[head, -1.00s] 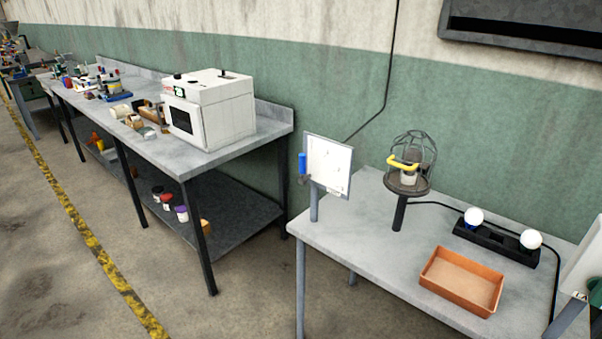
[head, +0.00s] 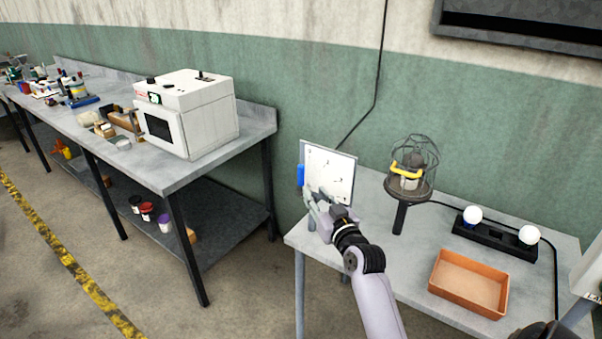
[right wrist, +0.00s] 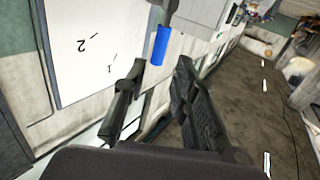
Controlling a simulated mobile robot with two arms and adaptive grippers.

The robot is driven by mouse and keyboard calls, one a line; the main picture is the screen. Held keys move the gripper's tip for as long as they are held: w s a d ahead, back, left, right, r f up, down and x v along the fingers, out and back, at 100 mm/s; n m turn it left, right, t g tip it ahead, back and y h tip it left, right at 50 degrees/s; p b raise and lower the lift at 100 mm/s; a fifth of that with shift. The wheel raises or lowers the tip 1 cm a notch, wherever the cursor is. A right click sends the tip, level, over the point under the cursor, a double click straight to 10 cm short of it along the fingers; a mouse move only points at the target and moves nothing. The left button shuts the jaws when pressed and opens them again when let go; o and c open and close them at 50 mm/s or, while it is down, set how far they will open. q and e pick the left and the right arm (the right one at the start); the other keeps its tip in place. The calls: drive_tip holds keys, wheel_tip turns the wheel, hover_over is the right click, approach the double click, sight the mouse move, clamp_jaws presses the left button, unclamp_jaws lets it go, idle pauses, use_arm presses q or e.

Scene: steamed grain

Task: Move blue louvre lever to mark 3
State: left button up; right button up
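The blue louvre lever (head: 301,174) shows at the left edge of the white marked panel (head: 333,168) in the head view, partly covered by my right gripper. In the right wrist view the blue lever (right wrist: 162,45) hangs from a dark arm just beyond my fingertips. The panel (right wrist: 85,50) shows marks 1 and 2 there; mark 3 cannot be made out. My right gripper (right wrist: 158,75) is open, its two dark fingers apart with nothing between them. In the head view the right gripper (head: 318,205) is in front of the panel's lower left. My left gripper is not in view.
A caged lamp with a yellow handle (head: 408,172) stands right of the panel. An orange tray (head: 468,308) and a black holder with white bulbs (head: 495,237) are on the same table (head: 385,262). A white oven (head: 190,115) stands on the bench at left.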

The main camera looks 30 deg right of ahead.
sight(302, 177)
drive_tip(key=w, duration=0.3)
drive_tip(key=w+d, duration=0.1)
drive_tip(key=w, duration=0.3)
drive_tip(key=w+d+p, duration=0.1)
drive_tip(key=w, duration=0.2)
drive_tip(key=shift+w, duration=0.25)
clamp_jaws()
